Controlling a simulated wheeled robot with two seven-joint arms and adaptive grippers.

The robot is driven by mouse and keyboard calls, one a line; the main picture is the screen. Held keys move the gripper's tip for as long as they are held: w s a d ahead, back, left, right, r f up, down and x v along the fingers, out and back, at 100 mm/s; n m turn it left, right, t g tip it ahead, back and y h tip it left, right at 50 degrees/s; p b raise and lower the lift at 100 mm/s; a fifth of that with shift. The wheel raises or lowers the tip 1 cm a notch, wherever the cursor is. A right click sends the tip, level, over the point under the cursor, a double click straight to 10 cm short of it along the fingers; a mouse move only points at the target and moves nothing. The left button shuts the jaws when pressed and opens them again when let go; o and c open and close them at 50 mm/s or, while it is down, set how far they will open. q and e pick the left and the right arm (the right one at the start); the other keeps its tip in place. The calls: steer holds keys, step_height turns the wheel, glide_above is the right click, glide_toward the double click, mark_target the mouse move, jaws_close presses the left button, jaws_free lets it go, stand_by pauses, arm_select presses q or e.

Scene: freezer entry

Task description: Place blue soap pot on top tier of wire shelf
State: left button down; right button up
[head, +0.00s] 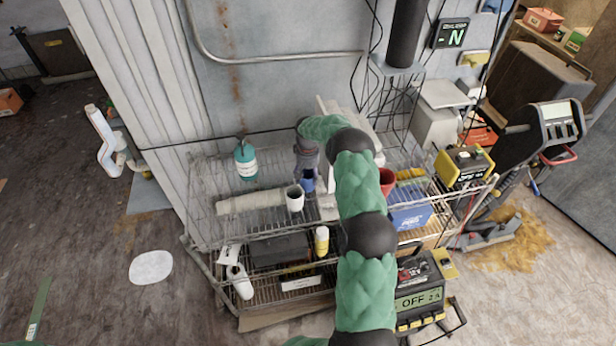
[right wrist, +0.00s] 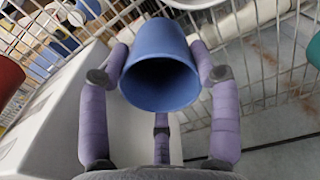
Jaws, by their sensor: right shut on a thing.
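The blue soap pot (right wrist: 160,62) is between the purple fingers of my right gripper (right wrist: 160,75) in the right wrist view, its open mouth towards the camera. In the head view only part of the blue pot (head: 308,182) shows below my right gripper (head: 307,172), beside a white cup. The gripper is shut on the pot over the top tier of the wire shelf (head: 205,215). I cannot tell whether the pot's base touches the wires. My left gripper is not in view.
On the top tier stand a white cup (head: 295,198), a teal bottle (head: 245,160), a pale roll (head: 250,201), a red cup (head: 387,181) and a blue box (head: 410,217). A yellow-black device (head: 464,165) is at the right end. Bare wire shows at the left.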

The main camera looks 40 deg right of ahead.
steer(key=shift+w+f, duration=0.1)
steer(key=shift+f, duration=0.55)
steer(key=o, duration=0.7)
steer(key=shift+f, duration=0.15)
steer(key=o, duration=0.4)
